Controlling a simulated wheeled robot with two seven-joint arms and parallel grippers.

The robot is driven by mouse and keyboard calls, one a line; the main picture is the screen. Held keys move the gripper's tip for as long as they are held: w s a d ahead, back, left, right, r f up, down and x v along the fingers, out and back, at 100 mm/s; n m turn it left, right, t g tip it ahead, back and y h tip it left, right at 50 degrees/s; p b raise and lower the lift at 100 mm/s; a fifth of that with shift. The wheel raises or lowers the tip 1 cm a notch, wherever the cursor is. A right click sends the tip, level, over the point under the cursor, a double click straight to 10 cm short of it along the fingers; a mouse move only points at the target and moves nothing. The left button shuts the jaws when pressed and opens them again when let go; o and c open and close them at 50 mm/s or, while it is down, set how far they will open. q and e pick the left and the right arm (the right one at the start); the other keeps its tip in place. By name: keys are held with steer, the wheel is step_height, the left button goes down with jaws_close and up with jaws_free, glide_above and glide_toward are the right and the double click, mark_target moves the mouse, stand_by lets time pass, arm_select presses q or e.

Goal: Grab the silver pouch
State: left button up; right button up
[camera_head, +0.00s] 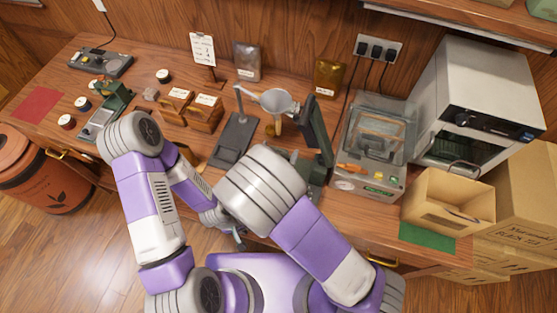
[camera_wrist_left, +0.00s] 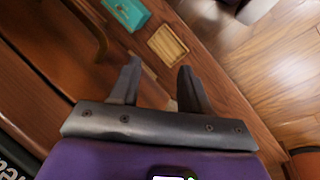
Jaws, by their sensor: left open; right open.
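The silver pouch (camera_head: 247,60) stands upright at the back of the wooden table, against the wall, with a white label low on its front. It is apart from both grippers. My right gripper (camera_head: 238,239) shows only in small part in the head view, low at the table's front edge, far from the pouch. My left gripper (camera_wrist_left: 157,88) is open with nothing between its fingers in the left wrist view. In the head view I cannot make out its fingers. The pouch is not in the left wrist view.
A brown-gold pouch (camera_head: 328,76) stands right of the silver one. A clipboard stand (camera_head: 203,50) is on its left. A scoop stand (camera_head: 236,138), a dark green press (camera_head: 317,132) and wooden boxes (camera_head: 206,113) stand in front. A clear-lidded machine (camera_head: 372,145) is on the right.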

steer(key=c, duration=1.4)
